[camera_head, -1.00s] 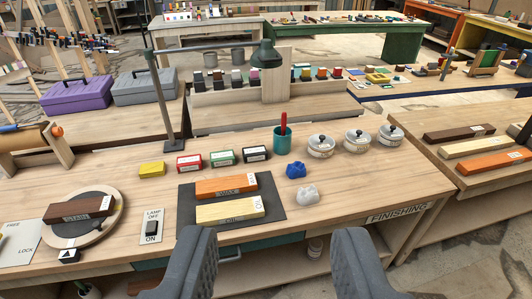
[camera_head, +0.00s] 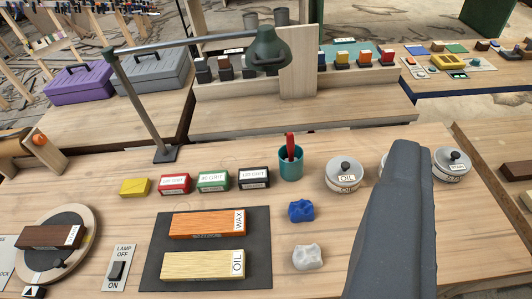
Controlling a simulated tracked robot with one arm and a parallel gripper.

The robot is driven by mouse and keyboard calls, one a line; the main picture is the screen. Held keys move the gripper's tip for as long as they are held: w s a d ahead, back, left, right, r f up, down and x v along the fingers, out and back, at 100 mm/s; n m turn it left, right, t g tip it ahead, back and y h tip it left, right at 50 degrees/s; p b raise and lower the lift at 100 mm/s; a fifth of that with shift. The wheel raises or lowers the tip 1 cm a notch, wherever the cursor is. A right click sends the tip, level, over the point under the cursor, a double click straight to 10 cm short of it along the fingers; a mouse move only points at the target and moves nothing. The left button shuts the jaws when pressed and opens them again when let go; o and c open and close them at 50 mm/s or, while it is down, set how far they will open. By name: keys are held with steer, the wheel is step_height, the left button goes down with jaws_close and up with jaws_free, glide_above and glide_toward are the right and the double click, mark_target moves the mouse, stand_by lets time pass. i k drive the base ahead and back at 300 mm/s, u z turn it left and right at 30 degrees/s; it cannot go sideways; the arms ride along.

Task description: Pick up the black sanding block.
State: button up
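The black sanding block (camera_head: 254,172) lies on the wooden bench, with a white label on its front side. It is at the right end of a row with a yellow block (camera_head: 135,186), a red block (camera_head: 174,182) and a green block (camera_head: 213,179). My gripper (camera_head: 396,215) shows as one large grey finger at the right, well apart from the black block. The other finger cannot be made out, so its opening is unclear. The finger hides part of the bench and most of the middle lidded tin.
A teal cup (camera_head: 291,167) with a red-handled tool stands just right of the black block. A desk lamp (camera_head: 270,50) arches behind the row. A dark mat (camera_head: 256,258) with two wooden bars, a blue lump (camera_head: 301,211) and a white lump (camera_head: 308,257) lie in front.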

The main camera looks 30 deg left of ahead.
mark_target(258, 178)
steer(key=u, duration=0.35)
steer(key=i, duration=1)
steer(key=u, duration=0.55)
